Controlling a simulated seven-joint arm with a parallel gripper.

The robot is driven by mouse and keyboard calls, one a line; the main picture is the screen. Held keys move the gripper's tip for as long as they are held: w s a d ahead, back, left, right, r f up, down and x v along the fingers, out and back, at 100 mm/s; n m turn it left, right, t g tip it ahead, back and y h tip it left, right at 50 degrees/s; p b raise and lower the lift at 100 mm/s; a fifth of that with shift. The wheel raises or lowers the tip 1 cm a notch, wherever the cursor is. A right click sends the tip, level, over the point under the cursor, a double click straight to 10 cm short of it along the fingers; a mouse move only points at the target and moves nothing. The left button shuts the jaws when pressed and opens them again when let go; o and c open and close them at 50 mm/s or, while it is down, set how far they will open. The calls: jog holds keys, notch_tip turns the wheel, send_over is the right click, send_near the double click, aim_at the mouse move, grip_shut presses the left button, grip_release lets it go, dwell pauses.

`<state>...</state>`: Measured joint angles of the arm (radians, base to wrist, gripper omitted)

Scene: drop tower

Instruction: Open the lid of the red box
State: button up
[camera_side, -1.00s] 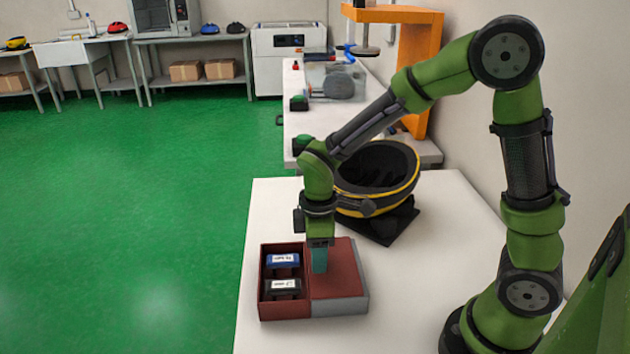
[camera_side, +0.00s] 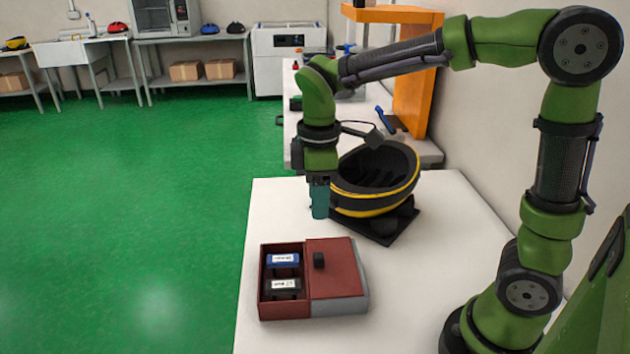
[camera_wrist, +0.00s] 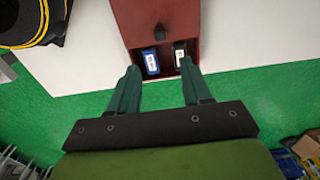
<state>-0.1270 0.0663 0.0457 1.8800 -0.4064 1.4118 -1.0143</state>
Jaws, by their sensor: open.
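The red box (camera_side: 285,310) sits on the white table. Its lid (camera_side: 336,276) is slid to the right, so the left part of the box is uncovered. A black knob (camera_side: 319,260) stands on the lid; it also shows in the wrist view (camera_wrist: 160,32). Inside the open part lie a blue item (camera_side: 283,259) and a black item (camera_side: 283,284), both with white labels. My gripper (camera_side: 320,212) is above the box, apart from it. In the wrist view my gripper (camera_wrist: 160,85) has its teal fingers spread, with nothing between them.
A black and yellow helmet (camera_side: 385,210) rests on a black stand behind the box, close to my gripper. The white table (camera_side: 450,275) is clear to the right of the box. Its left edge borders the green floor (camera_side: 160,220).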

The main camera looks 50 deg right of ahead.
notch_tip(320, 180, up, 3)
jog(key=shift+r, duration=0.2)
jog(key=s+d+m+t+y, duration=0.2)
jog(key=s+m+t, duration=0.5)
jog(key=s+m, duration=0.3)
jog(key=m, duration=0.3)
jog(key=shift+s+d+r, duration=0.25)
jog(key=shift+s+d, duration=0.05)
